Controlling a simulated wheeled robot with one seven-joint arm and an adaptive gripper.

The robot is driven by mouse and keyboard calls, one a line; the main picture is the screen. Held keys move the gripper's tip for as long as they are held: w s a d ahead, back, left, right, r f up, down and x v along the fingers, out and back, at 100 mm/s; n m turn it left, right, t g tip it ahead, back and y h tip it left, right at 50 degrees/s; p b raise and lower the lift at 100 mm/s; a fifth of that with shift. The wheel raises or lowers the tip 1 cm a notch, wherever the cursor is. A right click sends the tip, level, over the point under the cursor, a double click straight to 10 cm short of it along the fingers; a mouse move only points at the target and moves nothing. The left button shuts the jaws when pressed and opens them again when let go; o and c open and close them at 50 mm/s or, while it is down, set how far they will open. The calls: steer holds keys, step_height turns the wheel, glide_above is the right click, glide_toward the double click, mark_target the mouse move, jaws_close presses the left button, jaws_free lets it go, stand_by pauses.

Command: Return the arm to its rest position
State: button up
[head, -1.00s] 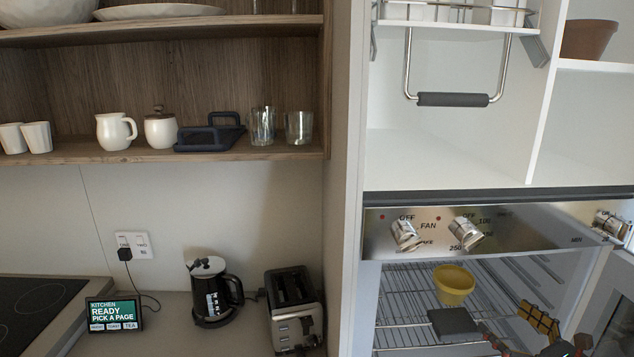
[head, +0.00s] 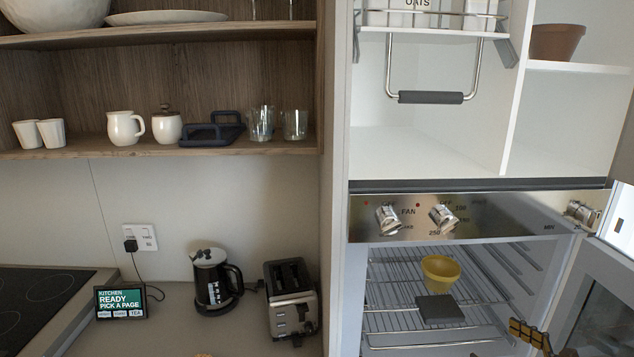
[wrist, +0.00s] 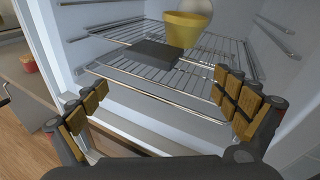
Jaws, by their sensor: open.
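My gripper (wrist: 160,115) is open and empty in the wrist view, its tan-padded fingers spread wide in front of the oven opening. In the head view one tan-padded finger (head: 530,334) shows at the bottom right edge; the rest of the gripper is mostly out of that picture. Inside the oven, a yellow bowl (head: 440,270) sits toward the back of the wire rack (head: 390,320). A dark flat block (head: 440,309) lies in front of it on the rack. The wrist view shows the yellow bowl (wrist: 185,28) and the dark block (wrist: 147,54) beyond the fingertips, apart from them.
The oven door (head: 597,300) stands open at the right, close to my gripper. A pull-down rack handle (head: 430,97) hangs above. A toaster (head: 290,295), kettle (head: 213,282) and small screen (head: 121,301) stand on the counter at left. A shelf (head: 230,148) holds cups and jugs.

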steer(key=s+a+f+n+g+h, duration=0.1)
steer(key=s+a+f+n+g, duration=0.2)
steer(key=s+a+n+g, duration=0.45)
steer(key=s+a+f+n+g, duration=0.35)
steer(key=s+a+n, duration=0.35)
steer(key=s+n, duration=0.25)
steer(key=s+a+r+n+t+h, duration=0.1)
steer(key=s+a+r+n+h, duration=0.2)
steer(key=r+n, duration=0.3)
steer(key=s+a+r+n+t+h, duration=0.1)
steer(key=s+a+r+n+h, duration=0.1)
steer(key=s+a+r+n, duration=0.2)
step_height(320, 180, up, 3)
steer(key=shift+s+a+f+n+h, duration=0.1)
steer(key=shift+s+a+n+h, duration=0.3)
steer(key=shift+n, duration=0.7)
